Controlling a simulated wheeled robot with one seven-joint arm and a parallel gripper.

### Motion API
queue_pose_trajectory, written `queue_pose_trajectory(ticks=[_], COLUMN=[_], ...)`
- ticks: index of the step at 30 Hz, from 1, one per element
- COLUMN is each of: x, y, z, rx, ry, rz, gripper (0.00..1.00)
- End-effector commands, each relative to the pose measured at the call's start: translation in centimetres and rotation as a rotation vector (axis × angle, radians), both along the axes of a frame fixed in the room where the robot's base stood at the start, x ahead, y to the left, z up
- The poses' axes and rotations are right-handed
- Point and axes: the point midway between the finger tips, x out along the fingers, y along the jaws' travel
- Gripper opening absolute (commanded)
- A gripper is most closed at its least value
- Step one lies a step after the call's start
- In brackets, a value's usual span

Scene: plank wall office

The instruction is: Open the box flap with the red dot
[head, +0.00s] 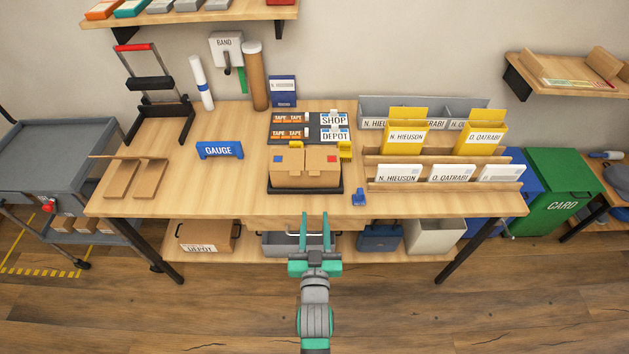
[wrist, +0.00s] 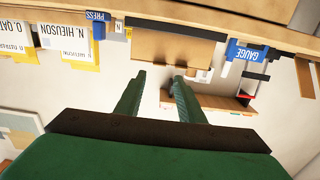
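A cardboard box (head: 305,179) sits on a black platform (head: 306,190) near the front middle of the workbench. A red mark (head: 332,159) is on its right part and a blue mark (head: 283,158) on its left part. The top flaps seem to lie flat, with a seam between them. My gripper (head: 315,216) is open and empty in front of the bench edge, short of the box. In the wrist view, which looks upside down, the box (wrist: 172,48) shows beyond my two spread fingers (wrist: 159,80); no red mark is visible there.
A blue GAUGE block (head: 219,150) is on the left. Letter racks (head: 441,186) fill the right side.

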Motion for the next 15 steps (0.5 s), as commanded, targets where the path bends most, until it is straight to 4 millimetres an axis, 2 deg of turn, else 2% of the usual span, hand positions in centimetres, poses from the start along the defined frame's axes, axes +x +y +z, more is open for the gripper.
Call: queue_pose_trajectory(ticks=[3,11,15], x=[1.9,3.8,5.8], y=[0.0,0.1,0.1], z=[0.9,1.3,1.4], rx=[0.002,0.003,0.003], ry=[-0.012,-0.016,-0.017], rz=[-0.001,-0.001,-0.001], gripper=[0.35,0.35,0.35])
